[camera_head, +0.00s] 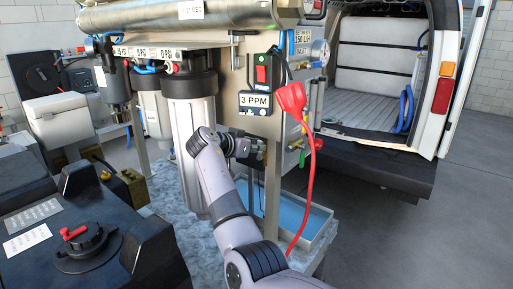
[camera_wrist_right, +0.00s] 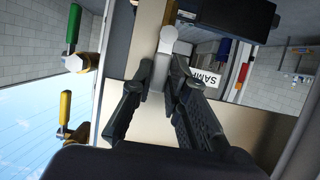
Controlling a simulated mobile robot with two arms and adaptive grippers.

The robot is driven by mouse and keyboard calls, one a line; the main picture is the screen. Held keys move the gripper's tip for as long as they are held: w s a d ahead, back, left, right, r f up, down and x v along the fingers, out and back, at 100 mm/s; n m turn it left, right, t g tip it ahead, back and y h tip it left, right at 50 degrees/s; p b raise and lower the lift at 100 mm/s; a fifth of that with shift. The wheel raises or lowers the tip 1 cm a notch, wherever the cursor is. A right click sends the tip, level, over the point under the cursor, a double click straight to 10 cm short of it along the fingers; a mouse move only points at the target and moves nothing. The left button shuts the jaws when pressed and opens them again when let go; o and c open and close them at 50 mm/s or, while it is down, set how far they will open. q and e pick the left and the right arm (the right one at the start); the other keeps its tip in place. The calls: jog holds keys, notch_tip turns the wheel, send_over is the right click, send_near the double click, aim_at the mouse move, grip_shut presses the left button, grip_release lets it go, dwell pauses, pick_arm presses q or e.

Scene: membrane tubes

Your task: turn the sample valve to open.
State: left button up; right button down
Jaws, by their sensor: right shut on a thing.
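The sample valve's pale grey lever (camera_wrist_right: 167,42) shows in the right wrist view, next to a white label (camera_wrist_right: 208,77) of which only the letters "SAMP" can be read. My right gripper (camera_wrist_right: 162,74) is shut on this lever, with a dark finger on each side of it. In the head view my right gripper (camera_head: 260,149) is at the front of the metal panel, below the "3 PPM" display (camera_head: 254,104). The lever itself is hidden there behind the gripper. My left gripper is not in view.
A red plug (camera_head: 291,98) with a hanging red cord is just right of my right gripper. A large filter housing (camera_head: 190,105) stands left of it. A blue-lined tray (camera_head: 318,232) lies below. Green (camera_wrist_right: 73,28) and yellow (camera_wrist_right: 65,107) handles show in the wrist view.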

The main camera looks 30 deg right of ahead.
jog(key=shift+f, duration=0.15)
jog(key=c, duration=1.6)
grip_release()
jog(key=shift+o, duration=0.2)
jog(key=v, duration=0.7)
jog(key=shift+a, duration=0.25)
jog(key=shift+s, duration=0.1)
